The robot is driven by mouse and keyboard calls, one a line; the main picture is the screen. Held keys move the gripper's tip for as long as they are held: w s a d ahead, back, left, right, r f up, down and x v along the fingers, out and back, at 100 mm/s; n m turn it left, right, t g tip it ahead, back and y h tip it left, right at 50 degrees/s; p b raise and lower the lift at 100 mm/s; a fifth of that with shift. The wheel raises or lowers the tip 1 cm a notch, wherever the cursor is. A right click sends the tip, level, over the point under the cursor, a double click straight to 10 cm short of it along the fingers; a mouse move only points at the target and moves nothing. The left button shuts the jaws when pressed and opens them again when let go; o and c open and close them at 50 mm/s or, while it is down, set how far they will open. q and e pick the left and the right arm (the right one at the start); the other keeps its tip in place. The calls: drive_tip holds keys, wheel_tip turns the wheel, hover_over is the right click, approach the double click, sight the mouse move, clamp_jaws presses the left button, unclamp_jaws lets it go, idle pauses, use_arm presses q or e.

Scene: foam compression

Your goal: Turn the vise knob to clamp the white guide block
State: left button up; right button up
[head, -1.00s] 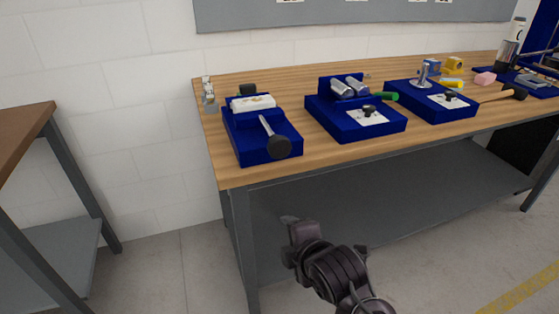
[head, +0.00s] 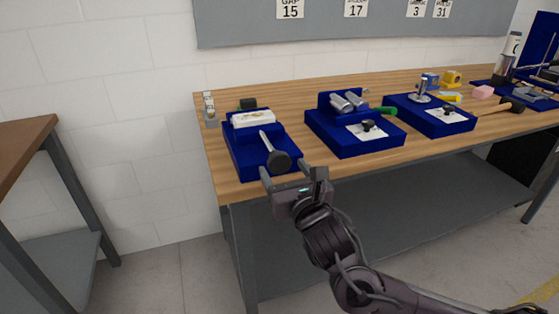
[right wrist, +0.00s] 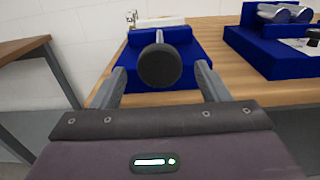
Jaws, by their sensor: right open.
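The vise is a blue block (head: 246,158) at the left end of the wooden bench. Its dark round knob (head: 279,161) sits at the front on a grey screw shaft (head: 266,141). The white guide block (head: 253,118) lies at the back of the vise, in front of a dark piece. My right gripper (head: 285,170) is open and empty, just in front of the knob. In the right wrist view the knob (right wrist: 159,65) appears between the two fingers, and I see no finger touching it. The white guide block (right wrist: 160,22) is partly hidden behind blue. My left gripper is not in view.
To the right stand a blue fixture (head: 350,141) with metal cylinders and another blue fixture (head: 433,118). A small metal part (head: 210,112) stands at the bench's left back corner. A second table (head: 28,141) is at the far left. Bare wood (head: 222,184) shows along the front edge.

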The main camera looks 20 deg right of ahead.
sight(281, 166)
drive_tip(key=shift+w, duration=1.85)
drive_tip(key=c, duration=1)
